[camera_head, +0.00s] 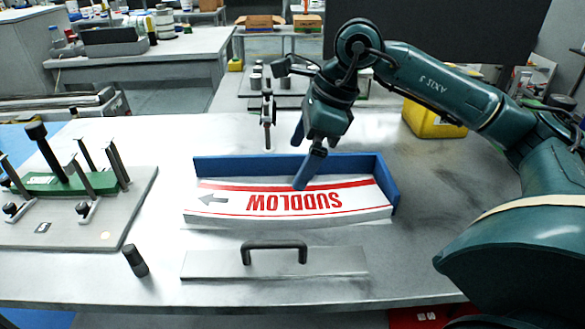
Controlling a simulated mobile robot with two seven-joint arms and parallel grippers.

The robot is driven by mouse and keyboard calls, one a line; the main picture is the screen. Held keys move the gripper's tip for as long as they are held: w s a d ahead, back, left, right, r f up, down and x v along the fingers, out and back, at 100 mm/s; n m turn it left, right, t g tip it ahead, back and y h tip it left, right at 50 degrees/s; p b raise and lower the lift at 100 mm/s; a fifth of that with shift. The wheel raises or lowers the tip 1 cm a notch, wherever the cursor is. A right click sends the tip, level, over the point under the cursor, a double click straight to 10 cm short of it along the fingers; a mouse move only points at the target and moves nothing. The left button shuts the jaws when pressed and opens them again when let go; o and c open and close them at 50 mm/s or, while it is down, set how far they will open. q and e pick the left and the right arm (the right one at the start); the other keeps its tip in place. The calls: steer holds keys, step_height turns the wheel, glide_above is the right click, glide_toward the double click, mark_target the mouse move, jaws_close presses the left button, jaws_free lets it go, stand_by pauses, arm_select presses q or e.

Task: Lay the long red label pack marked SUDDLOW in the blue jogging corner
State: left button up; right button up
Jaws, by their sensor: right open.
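The long label pack (228,208), white with red stripes, red SUDDLOW lettering and a grey arrow pointing left, lies flat in the blue jogging corner (230,166). Its lettering is upside down in the head view. The corner's blue back wall runs behind the pack and its side wall stands at the pack's right end. I cannot tell whether the pack touches both walls. My right gripper (297,165) is open, with one fingertip in front of the pack's far edge near its middle. Contact is unclear. My left gripper is not in view.
A grey bar with a black handle (275,262) lies in front of the pack. A black cylinder (135,262) stands left of it. A plate with clamps and a green block (70,183) is at the left. A yellow container (432,120) stands behind my right arm.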

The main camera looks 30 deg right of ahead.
steer(key=v, duration=0.7)
steer(key=shift+r, duration=0.15)
